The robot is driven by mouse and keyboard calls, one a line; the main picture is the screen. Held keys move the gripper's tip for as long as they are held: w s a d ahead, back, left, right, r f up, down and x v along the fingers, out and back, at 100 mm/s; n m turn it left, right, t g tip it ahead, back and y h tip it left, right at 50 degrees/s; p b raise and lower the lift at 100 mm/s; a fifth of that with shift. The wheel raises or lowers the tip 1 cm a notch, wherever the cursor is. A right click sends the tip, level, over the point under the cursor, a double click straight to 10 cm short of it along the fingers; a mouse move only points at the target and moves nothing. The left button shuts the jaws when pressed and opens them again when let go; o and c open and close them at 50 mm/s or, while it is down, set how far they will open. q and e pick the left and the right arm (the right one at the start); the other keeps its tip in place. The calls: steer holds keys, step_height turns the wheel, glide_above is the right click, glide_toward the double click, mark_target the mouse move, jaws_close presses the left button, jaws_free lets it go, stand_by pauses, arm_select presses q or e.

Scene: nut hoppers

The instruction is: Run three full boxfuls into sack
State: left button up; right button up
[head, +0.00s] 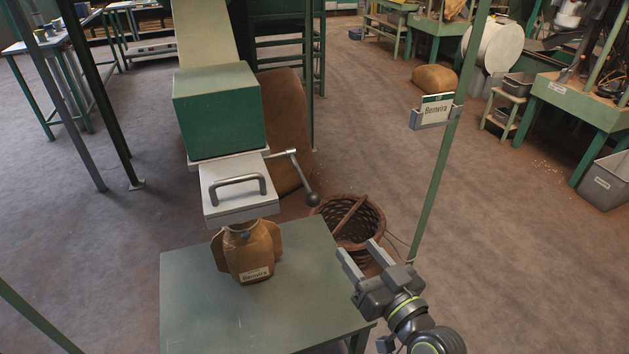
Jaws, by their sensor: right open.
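A brown sack (249,253) labelled "Bemvira" stands upright on the green table (220,315), its mouth under the hopper's spout. Above it is a green hopper box (219,113) with a pale chute behind. Below the box is a light grey drawer-like slide (238,198) with a grey handle (238,187). A lever with a dark ball knob (312,198) sticks out to the right. My right gripper (362,258) is open and empty, right of the table, apart from the sack and lever. The inside of the box and sack is hidden. My left gripper is not in view.
A wicker basket (358,222) stands on the floor behind the table's right edge. A green post with a "Bemvira" card holder (434,111) rises right of it. A large brown sack (283,120) stands behind the hopper. The floor at right is mostly clear.

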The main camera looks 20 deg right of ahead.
mark_target(317, 205)
steer(key=w+a, duration=0.1)
steer(key=w, duration=0.4)
steer(key=w+a+p, duration=0.1)
steer(key=w, duration=0.4)
steer(key=w+a+p, duration=0.1)
steer(key=w, duration=0.4)
steer(key=shift+w+a, duration=0.25)
steer(key=shift+w, duration=0.1)
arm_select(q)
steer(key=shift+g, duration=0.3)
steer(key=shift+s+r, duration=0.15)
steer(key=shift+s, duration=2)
arm_select(e)
steer(key=shift+w+a, duration=0.15)
steer(key=shift+w, duration=0.6)
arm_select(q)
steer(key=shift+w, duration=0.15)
arm_select(e)
steer(key=c, duration=0.5)
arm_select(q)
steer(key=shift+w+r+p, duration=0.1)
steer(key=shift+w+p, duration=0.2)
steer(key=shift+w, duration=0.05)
arm_select(e)
jaws_close()
